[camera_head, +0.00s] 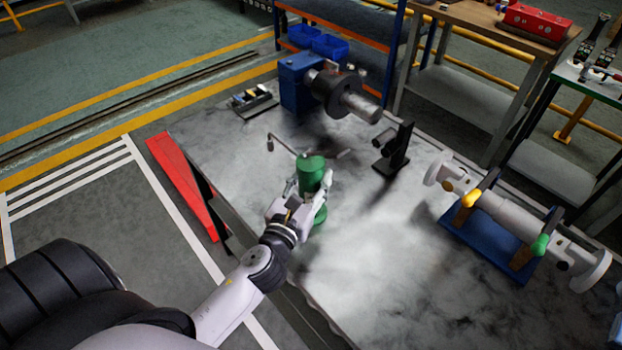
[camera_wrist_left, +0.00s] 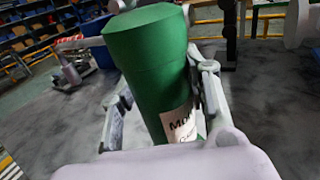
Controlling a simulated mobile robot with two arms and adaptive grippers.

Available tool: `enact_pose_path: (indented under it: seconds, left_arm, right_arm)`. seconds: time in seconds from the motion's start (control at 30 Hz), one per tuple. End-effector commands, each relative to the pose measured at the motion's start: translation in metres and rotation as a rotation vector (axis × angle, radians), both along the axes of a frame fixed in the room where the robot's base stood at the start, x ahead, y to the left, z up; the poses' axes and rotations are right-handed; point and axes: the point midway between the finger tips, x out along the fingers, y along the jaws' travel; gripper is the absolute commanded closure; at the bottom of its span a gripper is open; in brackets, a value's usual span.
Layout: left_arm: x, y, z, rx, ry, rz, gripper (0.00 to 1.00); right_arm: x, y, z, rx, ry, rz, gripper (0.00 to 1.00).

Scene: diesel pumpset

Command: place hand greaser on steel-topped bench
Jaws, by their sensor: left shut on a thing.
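The hand greaser (camera_head: 312,172) is a green cylinder with a thin lever and spout at its top. My left gripper (camera_head: 306,196) is shut around its body, and the greaser stands roughly upright. In the left wrist view the green body (camera_wrist_left: 152,70) with a white label sits between the two fingers (camera_wrist_left: 165,105). The steel-topped bench (camera_head: 390,270) has a wide mottled grey top under the greaser. I cannot tell whether the greaser's base touches the top. My right gripper is not in view.
A blue machine with a dark chuck (camera_head: 340,90) stands at the bench's back. A black bracket (camera_head: 396,150) stands right of the greaser. A white pipe on a blue stand (camera_head: 490,240) is at the right. The bench middle and front are clear.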

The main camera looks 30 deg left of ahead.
Motion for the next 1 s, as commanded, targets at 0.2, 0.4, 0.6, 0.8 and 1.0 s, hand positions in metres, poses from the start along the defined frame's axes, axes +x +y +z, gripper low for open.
enact_pose_path:
  seconds: [0.2, 0.4, 0.6, 0.8, 1.0]
  left_arm:
    - [0.0, 0.0, -0.002, 0.0, 0.001, 0.0, 0.46]
    - [0.0, 0.0, -0.002, 0.0, 0.001, 0.0, 0.37]
    - [0.0, 0.0, -0.001, 0.001, 0.001, 0.0, 0.37]
    - [-0.012, -0.002, -0.002, 0.001, 0.003, -0.001, 0.37]
    - [-0.053, -0.007, -0.005, -0.001, 0.005, 0.0, 0.37]
  right_arm:
    - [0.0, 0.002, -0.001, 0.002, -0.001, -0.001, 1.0]
    - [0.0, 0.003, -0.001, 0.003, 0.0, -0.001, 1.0]
    - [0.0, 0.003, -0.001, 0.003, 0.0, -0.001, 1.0]
    - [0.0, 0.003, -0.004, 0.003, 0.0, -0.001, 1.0]
    - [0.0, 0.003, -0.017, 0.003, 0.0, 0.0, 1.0]
